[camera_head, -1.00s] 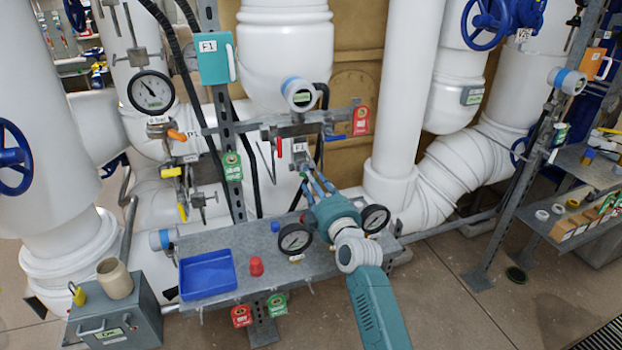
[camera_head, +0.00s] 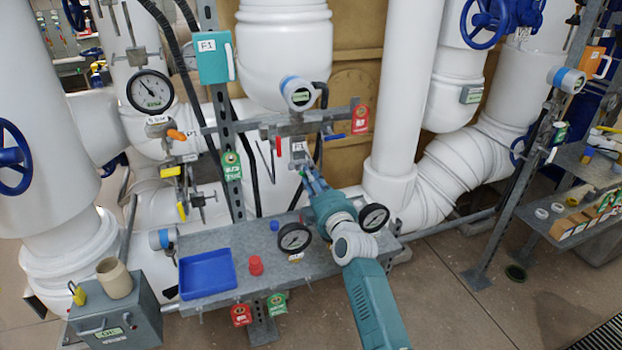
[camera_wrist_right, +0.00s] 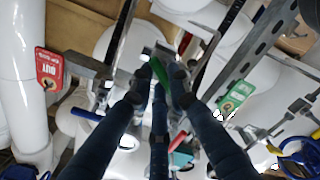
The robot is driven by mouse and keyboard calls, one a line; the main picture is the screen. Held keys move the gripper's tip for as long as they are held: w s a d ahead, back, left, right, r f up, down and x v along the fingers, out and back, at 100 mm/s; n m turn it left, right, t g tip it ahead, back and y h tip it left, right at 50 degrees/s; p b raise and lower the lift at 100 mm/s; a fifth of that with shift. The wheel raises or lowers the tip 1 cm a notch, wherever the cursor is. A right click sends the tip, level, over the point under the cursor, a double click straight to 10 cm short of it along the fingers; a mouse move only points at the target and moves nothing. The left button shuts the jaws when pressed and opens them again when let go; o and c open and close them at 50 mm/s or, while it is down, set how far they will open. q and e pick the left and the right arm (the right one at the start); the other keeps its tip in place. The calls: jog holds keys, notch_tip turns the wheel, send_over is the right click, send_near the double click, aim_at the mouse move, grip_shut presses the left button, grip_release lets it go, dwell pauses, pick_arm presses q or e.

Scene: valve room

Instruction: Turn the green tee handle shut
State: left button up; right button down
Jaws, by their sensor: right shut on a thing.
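The green tee handle (camera_wrist_right: 159,72) shows in the right wrist view as a short green bar between the dark fingertips of my right gripper (camera_wrist_right: 158,84). The gripper is shut on it. In the head view my right gripper (camera_head: 311,176) reaches up to the valve assembly below the small blue-and-white gauge head (camera_head: 298,93). There its fingers hide the green handle. My left gripper is in neither view.
A red handle (camera_head: 278,146) and a blue handle (camera_head: 334,137) sit close by on the manifold. A red tag (camera_head: 360,118) hangs to the right. Below, a bench holds a blue tray (camera_head: 207,275), a red cap (camera_head: 256,265) and two dial gauges, one either side of my wrist.

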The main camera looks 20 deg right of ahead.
jog(key=shift+f+m+p, duration=0.15)
jog(key=shift+m+p, duration=0.45)
jog(key=shift+m, duration=2.05)
jog(key=shift+f+m+p, duration=0.1)
jog(key=shift+m+p, duration=0.45)
jog(key=shift+m, duration=2.1)
jog(key=c, duration=1.6)
grip_release()
jog(key=shift+c, duration=0.2)
